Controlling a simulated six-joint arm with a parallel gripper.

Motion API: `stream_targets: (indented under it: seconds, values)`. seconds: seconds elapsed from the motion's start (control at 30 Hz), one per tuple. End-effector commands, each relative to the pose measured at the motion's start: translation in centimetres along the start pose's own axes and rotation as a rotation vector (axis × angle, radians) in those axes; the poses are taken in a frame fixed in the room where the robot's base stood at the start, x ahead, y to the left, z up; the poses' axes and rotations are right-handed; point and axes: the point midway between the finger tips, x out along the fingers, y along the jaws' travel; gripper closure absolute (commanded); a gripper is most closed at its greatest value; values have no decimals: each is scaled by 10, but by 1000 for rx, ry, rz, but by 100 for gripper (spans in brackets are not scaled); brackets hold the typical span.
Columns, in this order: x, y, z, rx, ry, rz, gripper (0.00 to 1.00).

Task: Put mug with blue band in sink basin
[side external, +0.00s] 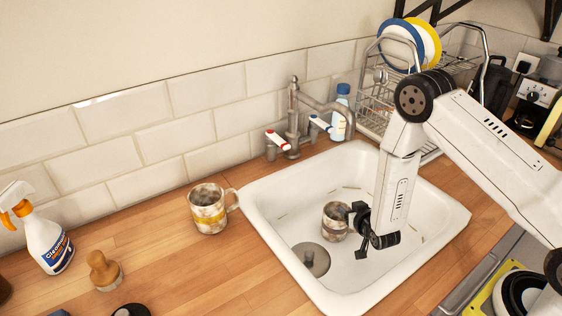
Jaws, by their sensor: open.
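A mug (336,221) stands upright inside the white sink basin (262,213), beside the drain. It is greyish and speckled; its band colour is hard to make out from here, so I cannot be sure it is the blue-banded one. My gripper (361,234) is low in the basin at the mug's right side, very close to it. It is open; its fingers are dark and partly overlap the mug's right edge, so I cannot tell whether they touch it. Another mug (207,210), speckled with a yellow band, stands on the counter left of the basin.
A tap (293,115) with two handles stands behind the basin, with a blue-capped bottle (342,112) beside it. A dish rack (375,100) with plates is at the back right. A spray bottle (45,240) and a wooden-handled brush (104,270) stand on the left counter.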

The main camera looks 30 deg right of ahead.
Motion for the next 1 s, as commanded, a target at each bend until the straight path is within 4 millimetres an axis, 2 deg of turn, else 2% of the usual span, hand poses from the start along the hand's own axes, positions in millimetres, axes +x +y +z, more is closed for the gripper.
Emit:
stream_targets:
  seconds: [0.27, 0.7, 1.0]
  values:
    - [-12, -1, -1, -1, -1, -1, 47]
    - [-60, 0, -1, -1, -1, -1, 47]
    - [-76, 0, -1, 0, 1, 0, 47]
